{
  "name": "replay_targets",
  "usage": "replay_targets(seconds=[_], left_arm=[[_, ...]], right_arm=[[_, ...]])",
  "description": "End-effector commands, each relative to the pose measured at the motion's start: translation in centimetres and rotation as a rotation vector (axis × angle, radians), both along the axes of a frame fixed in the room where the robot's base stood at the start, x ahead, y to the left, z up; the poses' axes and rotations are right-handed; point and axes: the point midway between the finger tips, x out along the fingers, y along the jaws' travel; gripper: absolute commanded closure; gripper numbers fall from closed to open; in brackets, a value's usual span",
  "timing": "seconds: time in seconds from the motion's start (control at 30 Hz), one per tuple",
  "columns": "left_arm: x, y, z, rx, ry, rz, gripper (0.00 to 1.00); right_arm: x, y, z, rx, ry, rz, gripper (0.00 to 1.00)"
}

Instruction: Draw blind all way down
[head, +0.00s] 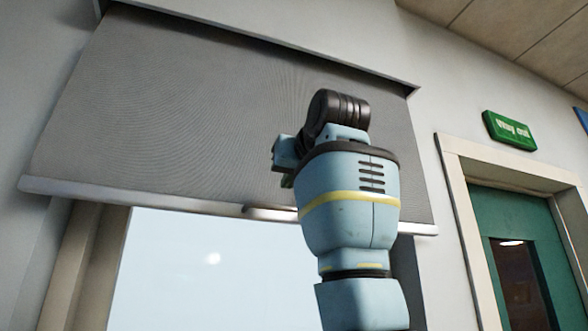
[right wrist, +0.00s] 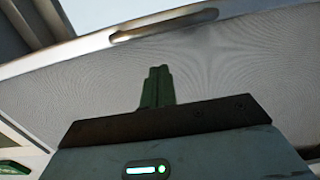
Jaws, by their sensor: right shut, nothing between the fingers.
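The grey blind (head: 200,110) hangs over the upper part of the window, and the glass below it is uncovered. Its pale bottom bar (head: 120,196) runs across the window, with a slim handle (head: 268,213) near its middle, partly hidden by my right arm. My right gripper (head: 286,180) is in front of the blind's fabric, just above the handle. In the right wrist view, its green fingers (right wrist: 158,86) are together and empty, pointing towards the bar. The handle (right wrist: 163,24) lies beyond the fingertips, apart from them. My left gripper is in neither view.
The window glass (head: 210,270) shows below the bar, within a beige frame (head: 85,265). A green door (head: 500,230) with a pale frame stands to the right, under a green "Way out" sign (head: 509,130). No loose object blocks the blind.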

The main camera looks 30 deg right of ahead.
Motion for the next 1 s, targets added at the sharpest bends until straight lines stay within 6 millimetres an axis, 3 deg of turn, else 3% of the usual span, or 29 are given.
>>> replay_targets(seconds=[0.4, 1.0], left_arm=[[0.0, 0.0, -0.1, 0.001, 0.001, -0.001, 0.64], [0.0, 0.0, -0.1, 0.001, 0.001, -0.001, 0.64]], right_arm=[[0.5, -0.1, -2.6, 0.000, 0.000, -0.001, 1.00], [0.9, -0.1, -3.2, 0.000, 0.001, -0.001, 1.00]])
